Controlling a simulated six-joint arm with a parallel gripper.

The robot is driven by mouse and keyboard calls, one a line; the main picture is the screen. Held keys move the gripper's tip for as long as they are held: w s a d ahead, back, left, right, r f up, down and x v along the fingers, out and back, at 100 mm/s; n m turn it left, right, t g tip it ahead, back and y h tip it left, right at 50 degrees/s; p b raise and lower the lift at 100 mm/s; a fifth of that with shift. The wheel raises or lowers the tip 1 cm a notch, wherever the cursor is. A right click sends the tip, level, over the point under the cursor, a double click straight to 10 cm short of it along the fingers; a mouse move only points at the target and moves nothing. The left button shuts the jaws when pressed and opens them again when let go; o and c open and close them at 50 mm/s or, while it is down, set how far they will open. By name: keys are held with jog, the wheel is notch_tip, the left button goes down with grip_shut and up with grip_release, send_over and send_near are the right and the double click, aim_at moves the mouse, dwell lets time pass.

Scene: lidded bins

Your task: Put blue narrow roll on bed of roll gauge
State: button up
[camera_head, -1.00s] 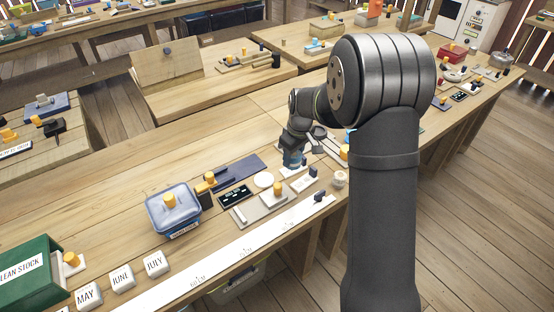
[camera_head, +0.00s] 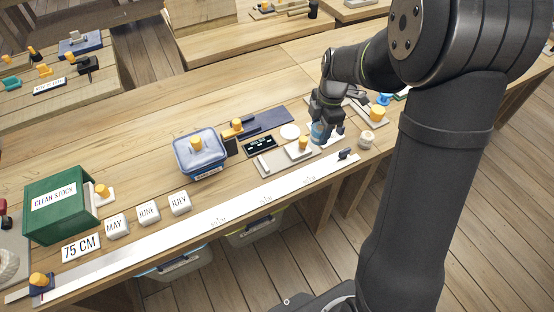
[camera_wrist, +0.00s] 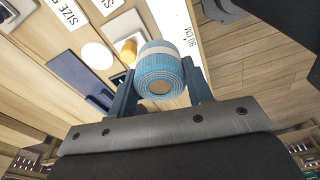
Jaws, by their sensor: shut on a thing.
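My gripper (camera_head: 322,126) is shut on the blue narrow roll (camera_wrist: 160,80). In the wrist view the roll, with a pale band and a pale core, sits between the two dark fingers, its round end facing the camera. In the head view the roll (camera_head: 318,131) is partly hidden by the fingers, beside an orange knob (camera_head: 303,142). That knob stands on a grey board (camera_head: 272,168) with a pale bar, which may be the roll gauge; no label confirms it. I cannot tell whether the roll touches anything below.
A dark label plate (camera_head: 260,146), white disc (camera_head: 290,131) and blue lidded bin (camera_head: 201,158) stand left of the gripper. A long white rule (camera_head: 190,222) runs along the front edge. A green CLEAN STOCK box (camera_head: 60,205) is far left. A small pale roll (camera_head: 366,140) stands right.

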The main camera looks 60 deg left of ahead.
jog(key=s+d+n, duration=0.1)
jog(key=n, duration=0.1)
jog(key=s+n, duration=0.1)
jog(key=shift+d+n, duration=0.35)
jog(key=shift+n, duration=0.05)
jog(key=s+a+f, duration=0.4)
jog(key=s+a, duration=0.1)
jog(key=s+a+f, duration=0.3)
jog(key=shift+s, duration=0.2)
jog(key=shift+f, duration=2)
jog(key=shift+f, duration=0.1)
jog(key=o, duration=1)
jog(key=r, duration=0.4)
jog(key=w+r, duration=0.1)
jog(key=r, duration=0.7)
jog(key=shift+w+r, duration=0.1)
jog(key=shift+w, duration=0.1)
